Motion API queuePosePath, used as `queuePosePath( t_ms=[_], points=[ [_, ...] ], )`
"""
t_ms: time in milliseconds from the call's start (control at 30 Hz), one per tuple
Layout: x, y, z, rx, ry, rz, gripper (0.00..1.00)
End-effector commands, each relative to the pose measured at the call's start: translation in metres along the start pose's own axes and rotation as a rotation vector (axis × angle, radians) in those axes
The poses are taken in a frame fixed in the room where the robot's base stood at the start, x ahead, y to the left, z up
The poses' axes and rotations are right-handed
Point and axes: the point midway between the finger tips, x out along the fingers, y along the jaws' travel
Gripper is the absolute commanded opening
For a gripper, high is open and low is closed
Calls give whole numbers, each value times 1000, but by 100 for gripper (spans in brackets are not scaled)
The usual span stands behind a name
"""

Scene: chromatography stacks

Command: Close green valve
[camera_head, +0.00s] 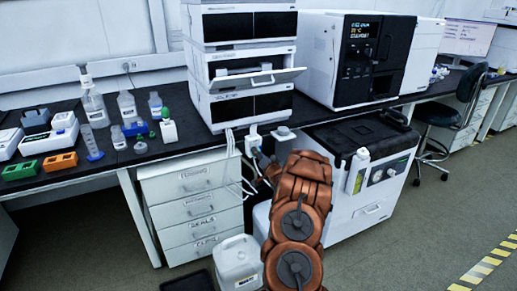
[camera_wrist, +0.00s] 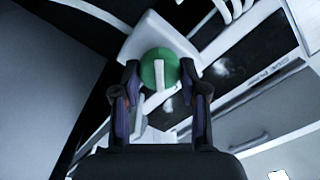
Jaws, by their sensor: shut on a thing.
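The green valve (camera_wrist: 150,68) is a round green knob with a white bar handle, set against a white mount (camera_wrist: 135,44). In the wrist view my gripper (camera_wrist: 159,76) has one dark finger on each side of the green knob and is shut on it. The white bar lies roughly upright in this view. In the head view my orange arm reaches to the bench edge, with my gripper (camera_head: 266,168) below the instrument stack. The green knob cannot be made out there.
The chromatography stack (camera_head: 245,105) stands on the dark bench above, with white tubes hanging beside my gripper. White drawers (camera_head: 190,205) are to the left and a white cabinet unit (camera_head: 375,190) to the right. A white canister (camera_head: 238,262) stands on the floor.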

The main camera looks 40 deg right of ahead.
Motion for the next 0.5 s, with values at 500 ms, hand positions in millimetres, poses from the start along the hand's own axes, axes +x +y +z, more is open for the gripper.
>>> queuePosePath(
  t_ms=[500],
  points=[
    [0,2,-1,471,2,1,8]
  ],
)
